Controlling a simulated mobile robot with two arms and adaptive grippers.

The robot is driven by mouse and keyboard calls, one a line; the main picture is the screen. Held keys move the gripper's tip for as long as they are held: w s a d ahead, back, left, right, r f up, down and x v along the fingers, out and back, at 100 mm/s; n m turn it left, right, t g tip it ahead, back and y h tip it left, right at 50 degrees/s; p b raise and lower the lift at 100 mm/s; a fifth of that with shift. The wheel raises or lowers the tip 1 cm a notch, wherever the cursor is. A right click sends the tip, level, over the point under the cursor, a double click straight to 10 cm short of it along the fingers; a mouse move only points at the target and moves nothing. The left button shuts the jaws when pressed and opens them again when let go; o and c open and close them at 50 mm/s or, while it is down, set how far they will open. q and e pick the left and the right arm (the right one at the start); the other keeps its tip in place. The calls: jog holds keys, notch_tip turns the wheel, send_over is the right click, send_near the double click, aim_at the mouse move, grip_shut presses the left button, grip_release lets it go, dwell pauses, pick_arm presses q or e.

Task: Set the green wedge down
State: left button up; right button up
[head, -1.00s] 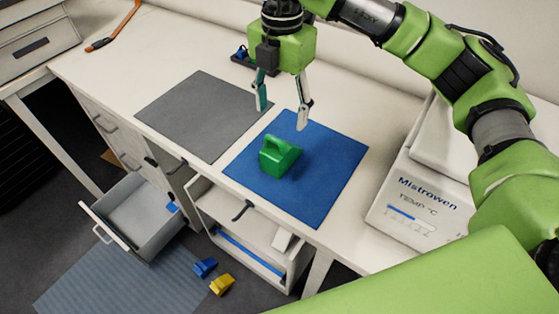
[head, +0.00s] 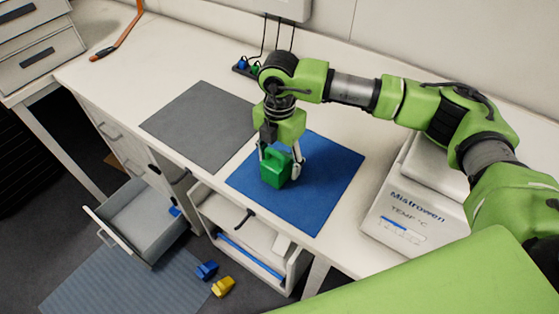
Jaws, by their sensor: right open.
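The green wedge (head: 275,171), a block with a handle on top, rests on the blue mat (head: 325,190) on the bench. My right gripper (head: 279,167) is down at the wedge with its jaws open, one finger on each side of the wedge's upper part. I cannot tell whether the fingers touch it. The handle is partly hidden by the gripper. My left gripper is not in view.
A grey mat (head: 200,125) lies left of the blue mat. A white Mistrowen device (head: 405,215) stands at the right. An open drawer (head: 145,215) and an open lower compartment (head: 245,235) jut out in front. Blue (head: 206,270) and yellow (head: 223,287) blocks lie on the floor.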

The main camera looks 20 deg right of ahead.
jog(key=shift+f, duration=0.15)
jog(key=shift+c, duration=0.3)
jog(key=c, duration=1.2)
jog(key=shift+c, duration=0.7)
